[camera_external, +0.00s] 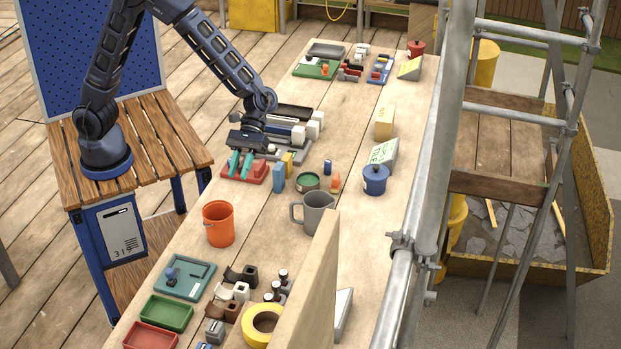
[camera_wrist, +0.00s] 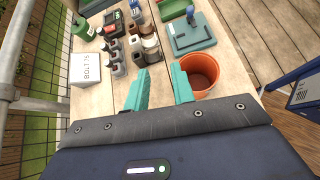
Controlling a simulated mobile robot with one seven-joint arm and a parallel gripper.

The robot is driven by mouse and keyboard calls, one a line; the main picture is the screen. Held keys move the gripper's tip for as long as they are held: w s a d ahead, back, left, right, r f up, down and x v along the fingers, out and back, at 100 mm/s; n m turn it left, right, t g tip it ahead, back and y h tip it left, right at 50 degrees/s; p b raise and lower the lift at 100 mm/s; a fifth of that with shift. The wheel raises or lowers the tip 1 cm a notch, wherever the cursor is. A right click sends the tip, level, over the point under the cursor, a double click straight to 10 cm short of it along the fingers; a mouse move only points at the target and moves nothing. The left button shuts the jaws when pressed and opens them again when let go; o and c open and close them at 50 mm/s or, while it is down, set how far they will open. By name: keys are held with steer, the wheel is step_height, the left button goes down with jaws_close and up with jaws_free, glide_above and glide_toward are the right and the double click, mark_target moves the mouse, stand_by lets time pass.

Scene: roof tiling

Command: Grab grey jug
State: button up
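The grey jug (camera_external: 318,215) stands upright on the long wooden table in the external view, with its handle toward the left. A wooden board in front hides part of its lower right side. I cannot make the jug out in the wrist view. My gripper (camera_external: 241,163) is farther up the table, up and left of the jug and apart from it. In the wrist view my gripper (camera_wrist: 160,82) has its two teal fingers spread, with nothing between them.
An orange bucket (camera_external: 219,224) stands left of the jug. A green tin (camera_external: 307,182) and a blue pot (camera_external: 375,180) stand behind it. A yellow tape roll (camera_external: 264,325) lies in front. Scaffold poles (camera_external: 417,220) run along the table's right side. A white box (camera_wrist: 88,70) shows in the wrist view.

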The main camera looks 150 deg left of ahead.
mark_target(292, 204)
steer(key=s+a+f+n+t+y, duration=0.1)
steer(key=a+f+n+t, duration=0.1)
steer(key=a+f+n, duration=0.5)
steer(key=s+a+f+n+t+y, duration=0.15)
steer(key=a+f, duration=0.35)
steer(key=a, duration=0.5)
steer(key=shift+t+h, duration=0.25)
steer(key=shift+t, duration=0.3)
steer(key=shift+x, duration=5.55)
steer(key=shift+r, duration=0.15)
jaws_close()
